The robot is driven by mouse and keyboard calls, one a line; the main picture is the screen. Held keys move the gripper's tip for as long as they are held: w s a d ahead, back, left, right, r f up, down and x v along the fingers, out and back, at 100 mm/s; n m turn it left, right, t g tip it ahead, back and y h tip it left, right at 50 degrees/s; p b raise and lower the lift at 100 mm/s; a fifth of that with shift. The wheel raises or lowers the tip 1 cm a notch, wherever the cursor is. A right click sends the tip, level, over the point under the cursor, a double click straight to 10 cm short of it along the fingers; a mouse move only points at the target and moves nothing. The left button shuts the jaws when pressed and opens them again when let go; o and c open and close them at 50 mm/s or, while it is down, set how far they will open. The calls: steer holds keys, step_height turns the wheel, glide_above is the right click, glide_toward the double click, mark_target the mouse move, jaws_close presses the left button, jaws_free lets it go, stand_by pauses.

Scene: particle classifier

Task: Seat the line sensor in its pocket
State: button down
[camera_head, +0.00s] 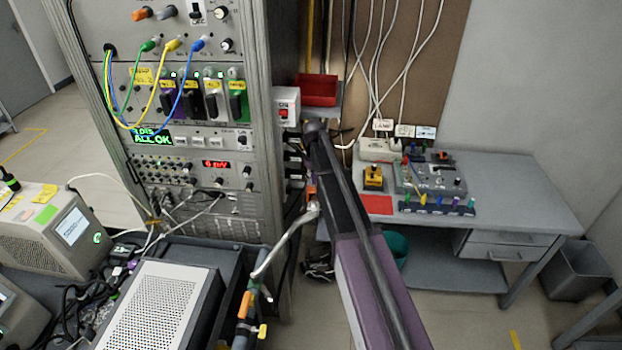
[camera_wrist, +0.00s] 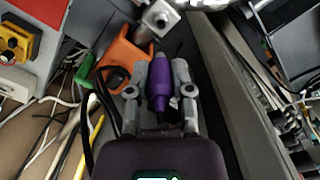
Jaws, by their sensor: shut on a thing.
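In the wrist view my gripper (camera_wrist: 158,68) is shut on a purple cylinder with a grey end (camera_wrist: 160,90), which appears to be the line sensor. The grey fingers lie on both sides of it. An orange bracket (camera_wrist: 122,62) with a dark round opening lies just ahead and to the left. A silver metal piece with a round hole (camera_wrist: 158,18) is beyond the fingertips. I cannot tell which of these, if any, is the pocket. In the head view my purple and black arm reaches beside the rack; the gripper cannot be made out there.
The tall instrument rack (camera_head: 190,130) stands left of my arm. A bent silver rod (camera_head: 285,242) is close to the arm. The grey desk (camera_head: 520,205) at right bears a yellow button box (camera_head: 373,178). Loose cables (camera_wrist: 60,125) hang near the gripper. A perforated grey case (camera_head: 160,305) is at front left.

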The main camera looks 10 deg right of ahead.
mark_target(314, 206)
steer(key=shift+s+f, duration=0.1)
steer(key=shift+f, duration=0.05)
steer(key=shift+s+f+b, duration=0.1)
steer(key=shift+f+b, duration=0.85)
steer(key=shift+b, duration=0.15)
steer(key=shift+f+b, duration=1.75)
steer(key=shift+f+b, duration=1.55)
steer(key=shift+c, duration=2.2)
jaws_free()
steer(key=shift+r, duration=0.25)
step_height(314, 206, up, 8)
steer(key=p, duration=0.9)
steer(key=shift+r, duration=0.2)
steer(key=shift+s, duration=0.1)
